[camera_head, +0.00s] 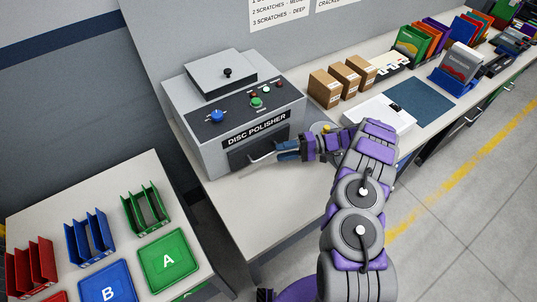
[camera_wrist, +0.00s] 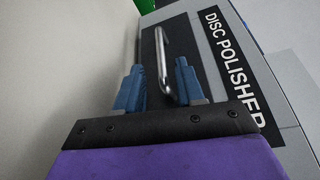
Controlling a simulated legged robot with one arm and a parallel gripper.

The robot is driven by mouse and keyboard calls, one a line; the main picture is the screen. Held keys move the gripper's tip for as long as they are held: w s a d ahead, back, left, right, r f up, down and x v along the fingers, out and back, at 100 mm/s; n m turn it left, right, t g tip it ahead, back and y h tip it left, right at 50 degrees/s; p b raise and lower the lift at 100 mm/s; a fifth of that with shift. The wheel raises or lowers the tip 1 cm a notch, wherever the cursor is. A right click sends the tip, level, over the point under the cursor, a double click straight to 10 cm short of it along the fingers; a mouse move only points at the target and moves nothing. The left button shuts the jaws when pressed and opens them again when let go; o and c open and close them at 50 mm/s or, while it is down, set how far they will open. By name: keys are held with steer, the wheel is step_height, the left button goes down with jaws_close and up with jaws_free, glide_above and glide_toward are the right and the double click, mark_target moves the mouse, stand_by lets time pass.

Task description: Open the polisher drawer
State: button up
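The disc polisher (camera_head: 205,140) is a grey box on the counter with a black "DISC POLISHER" label; the label also shows in the wrist view (camera_wrist: 232,65). Its dark drawer front (camera_head: 243,152) is below the label and looks flush with the body. A metal bar handle (camera_wrist: 161,62) stands out from that dark panel. My gripper (camera_head: 277,152) is at the drawer front. In the wrist view its two blue fingers (camera_wrist: 160,88) are apart, with the handle's near end between them, closer to the right finger. A gap shows on the left side; contact on the right is unclear.
Knobs and buttons (camera_head: 256,102) sit on the polisher's sloped top. Cardboard boxes (camera_head: 325,90) and a white case (camera_head: 380,115) stand to the right. The counter (camera_head: 265,205) before the drawer is bare. A lower-left table (camera_head: 85,180) holds coloured racks and lettered trays.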

mark_target(268, 154)
steer(key=x, duration=0.5)
steer(key=shift+a+b, duration=0.3)
steer(key=shift+a, duration=0.1)
jaws_close()
steer(key=shift+s, duration=0.1)
